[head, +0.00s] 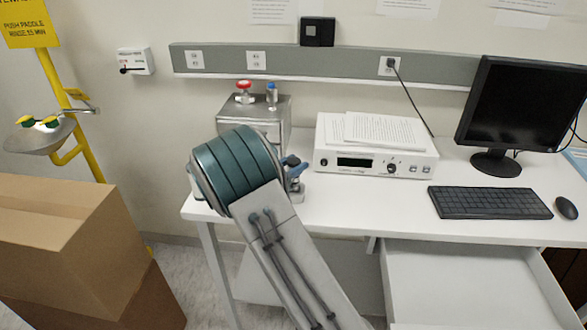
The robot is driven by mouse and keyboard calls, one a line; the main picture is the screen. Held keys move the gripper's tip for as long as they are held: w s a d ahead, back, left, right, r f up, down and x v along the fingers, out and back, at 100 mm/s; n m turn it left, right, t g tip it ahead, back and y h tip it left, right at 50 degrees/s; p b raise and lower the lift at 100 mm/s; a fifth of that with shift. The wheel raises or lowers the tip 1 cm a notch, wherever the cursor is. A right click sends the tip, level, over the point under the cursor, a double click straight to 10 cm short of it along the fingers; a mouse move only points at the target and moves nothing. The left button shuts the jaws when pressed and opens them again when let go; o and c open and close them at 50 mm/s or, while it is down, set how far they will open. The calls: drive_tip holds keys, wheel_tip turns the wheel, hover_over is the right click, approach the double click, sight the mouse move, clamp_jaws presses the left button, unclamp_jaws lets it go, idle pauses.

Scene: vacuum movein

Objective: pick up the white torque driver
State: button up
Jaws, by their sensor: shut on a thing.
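I cannot make out the white torque driver in the head view. My arm, with a teal joint and a grey link, crosses the left end of the white table (330,208) and covers part of it. My gripper cannot be seen, and neither can anything in its jaws. The arm may be hiding them.
A metal device with red and blue knobs (270,105) stands behind my arm. A white instrument (375,160) bears papers. The monitor (520,105), keyboard (490,202) and mouse (566,208) are at right. A drawer (470,280) is open below. Cardboard boxes (60,245) stand left.

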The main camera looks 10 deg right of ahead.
drive_tip(key=shift+r, duration=0.7)
wheel_tip(320, 180, up, 3)
drive_tip(key=shift+f+b, duration=0.15)
drive_tip(key=shift+b, duration=0.4)
drive_tip(key=s+d+r+p, duration=0.2)
drive_tip(key=s+d+r, duration=0.5)
drive_tip(key=r, duration=0.4)
drive_tip(key=shift+s+d+r+p, duration=0.3)
drive_tip(key=shift+s+d+r, duration=0.1)
drive_tip(key=shift+d, duration=0.5)
drive_tip(key=shift+w, duration=0.1)
